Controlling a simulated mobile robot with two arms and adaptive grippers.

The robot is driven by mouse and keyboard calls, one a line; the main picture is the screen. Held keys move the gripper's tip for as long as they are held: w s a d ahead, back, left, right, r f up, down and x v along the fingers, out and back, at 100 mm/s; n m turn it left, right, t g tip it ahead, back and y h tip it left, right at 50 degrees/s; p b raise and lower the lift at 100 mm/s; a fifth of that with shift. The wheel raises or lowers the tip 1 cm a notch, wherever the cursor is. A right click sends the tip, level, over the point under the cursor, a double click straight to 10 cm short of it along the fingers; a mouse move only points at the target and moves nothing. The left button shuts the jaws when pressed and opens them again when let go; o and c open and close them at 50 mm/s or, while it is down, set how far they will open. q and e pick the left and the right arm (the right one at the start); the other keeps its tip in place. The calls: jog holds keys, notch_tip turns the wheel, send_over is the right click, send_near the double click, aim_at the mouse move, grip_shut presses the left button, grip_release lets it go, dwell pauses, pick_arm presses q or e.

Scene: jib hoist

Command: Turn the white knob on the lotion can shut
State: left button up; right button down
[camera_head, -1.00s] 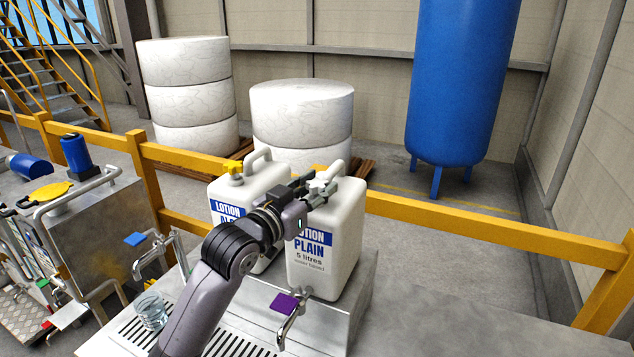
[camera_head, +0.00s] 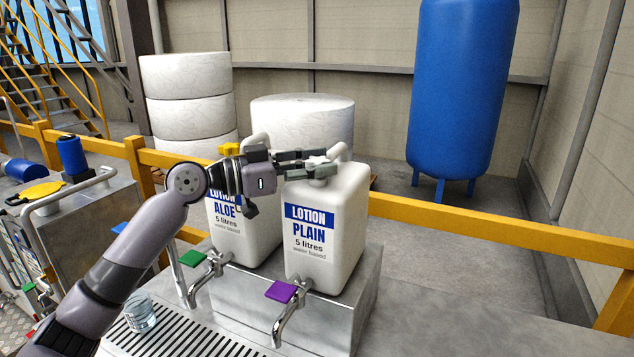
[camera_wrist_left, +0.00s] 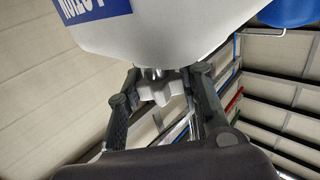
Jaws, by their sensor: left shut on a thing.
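The white can labelled LOTION PLAIN (camera_head: 328,232) stands upright on a metal bench. Its white star-shaped knob (camera_head: 316,160) is on top, beside the can's handle. My left gripper (camera_head: 323,163) reaches in level from the left, with its fingers on both sides of the knob, shut on it. In the left wrist view the knob (camera_wrist_left: 160,88) shows between the two dark fingers, under the tilted can body (camera_wrist_left: 155,32). The fingers partly cover the knob in the head view. My right gripper is not in view.
A second can labelled LOTION ALOE (camera_head: 250,230), with a yellow knob (camera_head: 229,149), stands close on the left, partly behind my arm. Taps with a purple lever (camera_head: 281,291) and a green lever (camera_head: 192,258) stick out in front. A glass (camera_head: 140,315) stands on the drip grate (camera_head: 200,335).

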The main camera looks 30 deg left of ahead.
pick_arm(q)
jog(key=shift+m+g+h+b, duration=0.9)
jog(key=shift+g+h+b, duration=0.2)
jog(key=o, duration=1.2)
jog(key=v, duration=1.2)
jog(key=shift+w+a, duration=0.1)
